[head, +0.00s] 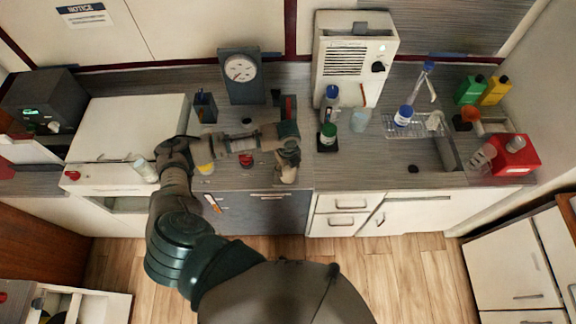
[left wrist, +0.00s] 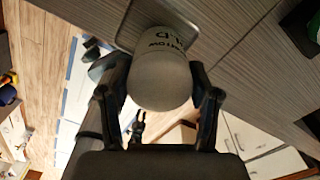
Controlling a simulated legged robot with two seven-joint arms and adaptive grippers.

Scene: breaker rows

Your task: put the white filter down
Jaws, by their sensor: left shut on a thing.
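My left gripper (head: 287,160) is over the front edge of the grey counter, above the dark cabinet front. In the left wrist view its two fingers (left wrist: 160,100) are shut on the sides of a rounded off-white cylinder with dark lettering, which I take to be the white filter (left wrist: 160,80). In the head view the filter is hard to tell apart from the gripper. The filter's far end is against or just above the counter; I cannot tell whether it touches. My right gripper is not clearly in view.
A dial gauge (head: 240,72) stands behind the gripper. Blue-capped (head: 331,98) and green-capped (head: 328,137) bottles stand to its right. A red knob-like object (head: 246,160) lies to its left. A wire rack (head: 418,127) is further right. Counter between bottles and rack's front is mostly clear.

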